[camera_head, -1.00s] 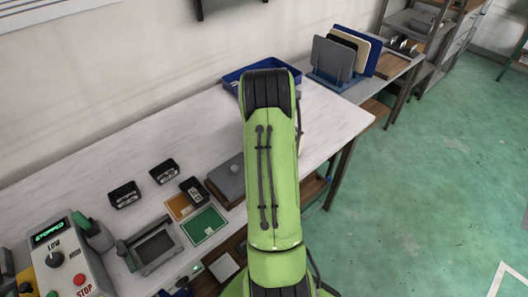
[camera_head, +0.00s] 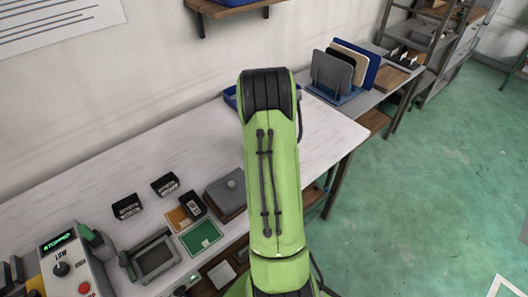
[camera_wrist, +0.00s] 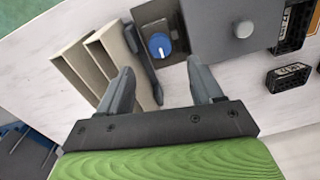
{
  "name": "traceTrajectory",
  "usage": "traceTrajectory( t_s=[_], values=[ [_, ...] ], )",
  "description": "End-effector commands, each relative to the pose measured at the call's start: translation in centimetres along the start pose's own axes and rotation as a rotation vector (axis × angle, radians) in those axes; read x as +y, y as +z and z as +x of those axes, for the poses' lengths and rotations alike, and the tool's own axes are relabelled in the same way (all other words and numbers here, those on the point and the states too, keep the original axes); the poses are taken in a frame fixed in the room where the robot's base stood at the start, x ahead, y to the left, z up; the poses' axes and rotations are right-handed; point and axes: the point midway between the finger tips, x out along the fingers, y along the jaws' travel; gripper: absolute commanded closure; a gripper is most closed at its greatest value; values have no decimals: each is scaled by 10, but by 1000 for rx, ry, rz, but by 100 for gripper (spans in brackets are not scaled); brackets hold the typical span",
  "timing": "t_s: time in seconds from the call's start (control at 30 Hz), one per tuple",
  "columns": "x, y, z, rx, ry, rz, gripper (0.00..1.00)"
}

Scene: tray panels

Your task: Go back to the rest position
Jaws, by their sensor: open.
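My gripper (camera_wrist: 165,88) shows in the wrist view with its two grey fingers spread apart and nothing held between them. It is above the white table (camera_wrist: 215,130). Beyond the fingertips are a grey panel with a blue knob (camera_wrist: 160,45) and a dark handle-like piece (camera_wrist: 143,62). In the head view my green arm covers the middle of the picture and hides the gripper.
In the wrist view a grey lidded box (camera_wrist: 215,30) and a black block (camera_wrist: 288,77) lie to the right. In the head view a control box (camera_head: 75,265), a grey frame (camera_head: 155,258) and a green card (camera_head: 201,236) are at left. A panel rack (camera_head: 333,80) stands behind; green floor is open at right.

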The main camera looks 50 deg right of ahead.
Motion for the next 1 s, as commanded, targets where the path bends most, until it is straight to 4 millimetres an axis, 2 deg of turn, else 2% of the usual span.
traceTrajectory(
  t_s=[0.43, 0.53, 0.57, 0.67, 0.77, 0.8, 0.87, 0.9, 1.0],
  values=[
    [-1, 0, 2, 0, -1, -2, 35],
    [-17, -2, -15, 19, 5, -17, 35],
    [-26, -3, -26, 32, 9, -26, 35],
    [-78, 4, -74, 91, 23, -71, 35],
    [-133, 27, -119, 156, 30, -118, 35],
    [-154, 40, -135, 183, 29, -140, 35],
    [-183, 64, -156, 227, 27, -172, 35],
    [-201, 83, -168, 256, 23, -193, 35],
    [-236, 134, -187, 329, 7, -248, 35]
  ],
)
